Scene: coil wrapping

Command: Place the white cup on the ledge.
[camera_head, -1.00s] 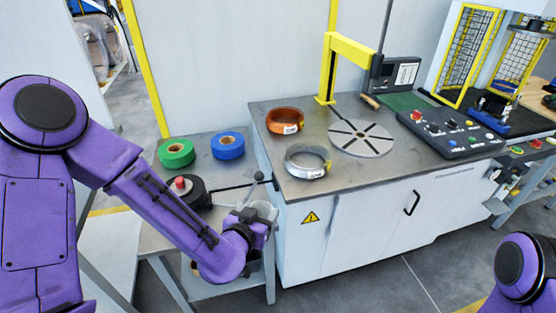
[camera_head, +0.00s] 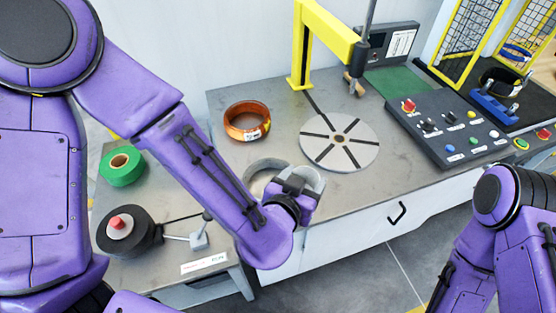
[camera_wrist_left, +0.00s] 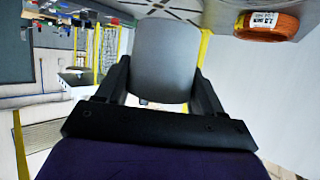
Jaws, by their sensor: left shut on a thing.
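My left gripper (camera_head: 302,186) is shut on a white cup, which shows as a pale grey cylinder between the two fingers (camera_wrist_left: 165,90) in the left wrist view (camera_wrist_left: 165,55). In the head view the cup (camera_head: 310,175) is partly hidden behind the gripper, over the front edge of the steel worktop (camera_head: 370,190). I cannot tell whether it touches the worktop. No separate ledge can be made out for sure. My right arm is at the right edge, its gripper out of view.
A silver coil (camera_head: 258,172) lies just left of the cup, partly covered. An orange coil (camera_head: 247,121), a slotted round plate (camera_head: 340,138) and a control panel (camera_head: 450,130) are on the worktop. Green tape (camera_head: 121,168) and a black roll (camera_head: 127,233) are on the lower side table.

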